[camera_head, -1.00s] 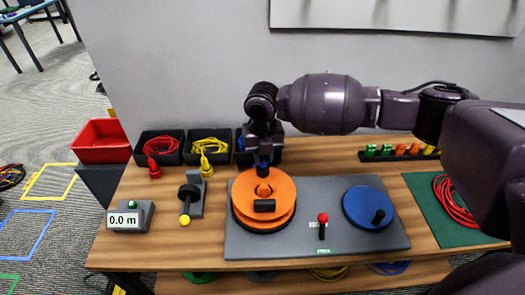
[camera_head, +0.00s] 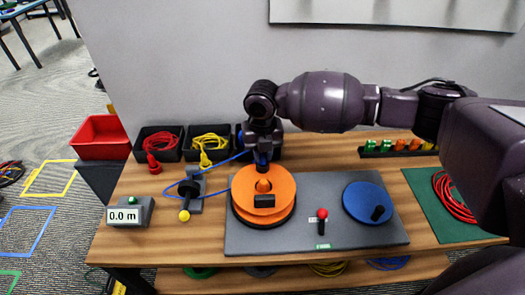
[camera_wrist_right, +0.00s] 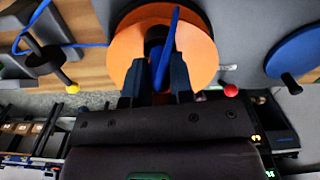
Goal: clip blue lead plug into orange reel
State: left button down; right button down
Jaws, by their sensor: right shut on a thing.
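The orange reel (camera_head: 283,206) sits on a grey base plate (camera_head: 310,238), with a black block on its near side; it also shows in the wrist view (camera_wrist_right: 201,50). My right gripper (camera_head: 263,160) points down over the reel's far side, shut on the blue lead plug (camera_wrist_right: 163,58). In the head view the plug (camera_head: 262,167) is just above or at the reel; I cannot tell if they touch. The blue lead (camera_head: 225,162) runs left from the gripper in a loose loop around the black guide with the yellow knob (camera_head: 184,215). My left gripper is out of view.
A blue disc with a black crank (camera_head: 366,204) and a red-knobbed lever (camera_head: 322,218) stand right of the reel. A meter reading 0.0 m (camera_head: 124,216) is at left. Bins with red and yellow leads (camera_head: 208,140) line the back. A green mat (camera_head: 440,215) lies at right.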

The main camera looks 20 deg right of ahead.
jog(key=c, duration=0.9)
grip_release()
jog(key=shift+f, duration=0.1)
